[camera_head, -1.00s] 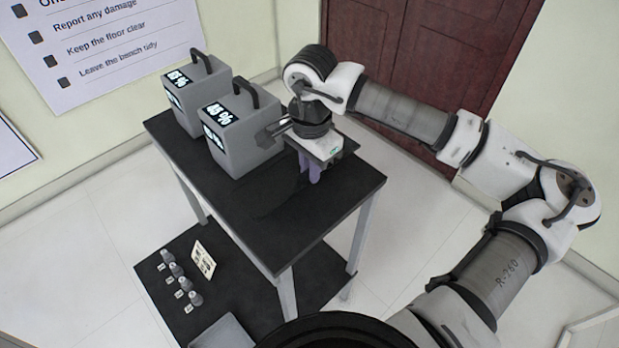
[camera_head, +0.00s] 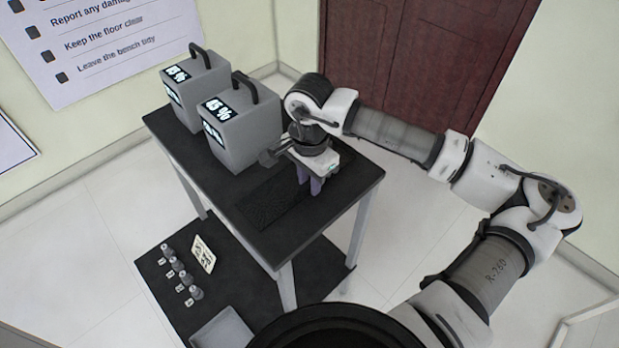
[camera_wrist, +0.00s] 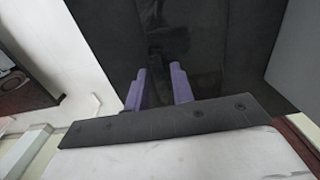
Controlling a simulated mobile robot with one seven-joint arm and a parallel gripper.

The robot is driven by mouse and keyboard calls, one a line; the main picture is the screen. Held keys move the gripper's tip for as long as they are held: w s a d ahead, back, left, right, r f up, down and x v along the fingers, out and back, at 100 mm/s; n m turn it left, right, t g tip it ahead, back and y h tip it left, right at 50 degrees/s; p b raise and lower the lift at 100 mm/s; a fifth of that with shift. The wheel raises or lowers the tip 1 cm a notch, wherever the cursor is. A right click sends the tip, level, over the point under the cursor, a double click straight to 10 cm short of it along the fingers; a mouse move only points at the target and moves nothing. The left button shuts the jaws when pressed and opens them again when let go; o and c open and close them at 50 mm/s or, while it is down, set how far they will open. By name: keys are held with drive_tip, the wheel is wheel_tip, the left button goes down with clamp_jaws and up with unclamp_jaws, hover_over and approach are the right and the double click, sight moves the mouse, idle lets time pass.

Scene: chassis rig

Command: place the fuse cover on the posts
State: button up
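My gripper (camera_head: 309,188) is over the right part of the black table top (camera_head: 345,185), fingers pointing down. In the wrist view its two purple fingers (camera_wrist: 158,72) stand apart with nothing visible between them; only dark surface shows beyond. A dark textured rectangular patch (camera_head: 265,205) lies on the table left of the fingers; I cannot tell whether it is a part or a recess. I cannot make out a fuse cover or its posts for certain. Several small grey knob-like pieces (camera_head: 182,280) with white labels stand in a row on the lower black shelf.
Two grey boxes with handles and lit displays, a rear one (camera_head: 190,90) and a nearer one (camera_head: 240,130), stand close left of my gripper. A cream card (camera_head: 203,254) and a grey tray (camera_head: 222,330) are on the lower shelf. The table's front part is clear.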

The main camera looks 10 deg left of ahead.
drive_tip(key=shift+o, duration=0.7)
